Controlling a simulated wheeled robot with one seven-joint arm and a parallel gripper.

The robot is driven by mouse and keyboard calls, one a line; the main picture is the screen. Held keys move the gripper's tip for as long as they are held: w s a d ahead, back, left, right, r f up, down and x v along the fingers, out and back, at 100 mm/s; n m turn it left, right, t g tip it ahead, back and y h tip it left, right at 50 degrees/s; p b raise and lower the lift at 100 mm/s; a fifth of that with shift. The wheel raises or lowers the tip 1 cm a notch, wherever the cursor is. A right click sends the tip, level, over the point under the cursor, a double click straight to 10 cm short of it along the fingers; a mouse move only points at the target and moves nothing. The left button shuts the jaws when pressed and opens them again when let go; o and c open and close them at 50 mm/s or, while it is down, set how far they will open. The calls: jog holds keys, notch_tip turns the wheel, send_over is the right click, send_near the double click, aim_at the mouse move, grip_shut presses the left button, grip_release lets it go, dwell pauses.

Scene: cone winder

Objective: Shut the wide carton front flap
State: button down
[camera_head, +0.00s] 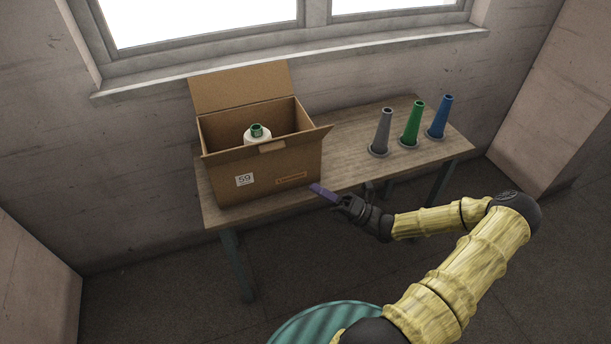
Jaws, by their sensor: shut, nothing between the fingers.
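The wide cardboard carton (222,171) stands upright on the left part of a wooden table. Its front flap (310,137) is open, tilted outward along the top front edge and seen almost edge-on. A pale tab (272,146) shows at the flap's middle. The back flap (240,88) stands up. A white cone with a green tip (257,134) is inside; its lower part is hidden by the front wall. My gripper (317,190) has purple fingers, shut and empty.
A grey cone (382,131), a green cone (411,125) and a blue cone (440,117) stand on dark bases on the right of the wooden table (345,150). The tabletop between carton and cones is clear. A window and wall are behind.

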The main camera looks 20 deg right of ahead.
aim_at(271, 151)
jog(key=p+x, duration=0.1)
jog(key=x, duration=0.3)
jog(key=w+d+p+x, duration=0.1)
jog(key=x, duration=0.3)
jog(key=d+r+p+x, duration=0.1)
jog(key=x, duration=0.3)
jog(key=shift+w, duration=0.3)
jog(key=shift+r+p, duration=0.1)
jog(key=shift+p, duration=0.4)
